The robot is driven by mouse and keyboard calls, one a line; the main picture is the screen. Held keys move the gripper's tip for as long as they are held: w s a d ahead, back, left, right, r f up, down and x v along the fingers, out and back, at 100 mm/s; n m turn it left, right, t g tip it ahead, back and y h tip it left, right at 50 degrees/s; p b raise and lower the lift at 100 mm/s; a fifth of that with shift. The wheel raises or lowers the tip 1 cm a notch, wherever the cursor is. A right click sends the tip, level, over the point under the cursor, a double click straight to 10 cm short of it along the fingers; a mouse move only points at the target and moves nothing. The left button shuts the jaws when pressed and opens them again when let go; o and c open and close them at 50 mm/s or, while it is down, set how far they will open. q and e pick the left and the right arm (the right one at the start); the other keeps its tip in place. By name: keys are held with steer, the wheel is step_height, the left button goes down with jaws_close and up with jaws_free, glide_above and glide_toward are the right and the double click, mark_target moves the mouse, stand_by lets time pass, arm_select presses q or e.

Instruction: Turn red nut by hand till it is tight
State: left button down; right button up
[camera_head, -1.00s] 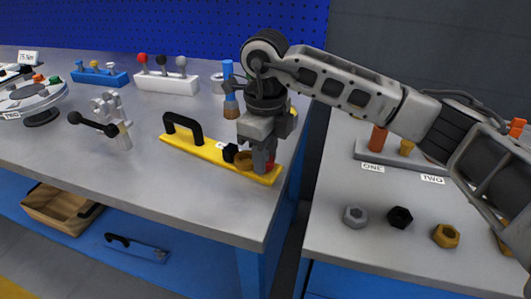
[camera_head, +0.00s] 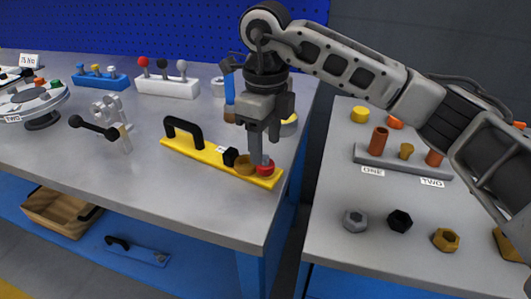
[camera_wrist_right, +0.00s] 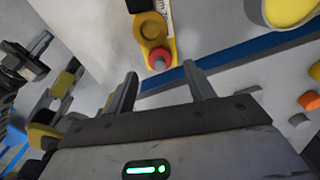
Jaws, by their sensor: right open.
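The red nut (camera_head: 265,168) sits at the near right end of a yellow plate (camera_head: 205,153), partly hidden by a finger in the head view. My right gripper (camera_head: 264,151) is above it, pointing down, with its fingers apart and nothing held. In the right wrist view the red nut (camera_wrist_right: 160,59) shows beyond the gap between the open fingertips (camera_wrist_right: 160,75). I cannot tell whether a finger touches it. A brass nut (camera_head: 244,165) and a black nut (camera_head: 230,156) stand beside it on the plate. My left gripper is not in view.
A black handle (camera_head: 184,130) rises from the yellow plate. A blue-handled brush (camera_head: 229,90) stands close behind my right gripper. Loose grey (camera_head: 355,221), black (camera_head: 399,221) and brass (camera_head: 446,239) nuts lie on the right bench, across a gap. The left bench's front is clear.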

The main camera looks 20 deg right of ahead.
mark_target(266, 163)
step_height(266, 163, up, 12)
steer(key=p, duration=0.1)
steer(key=shift+f, duration=0.2)
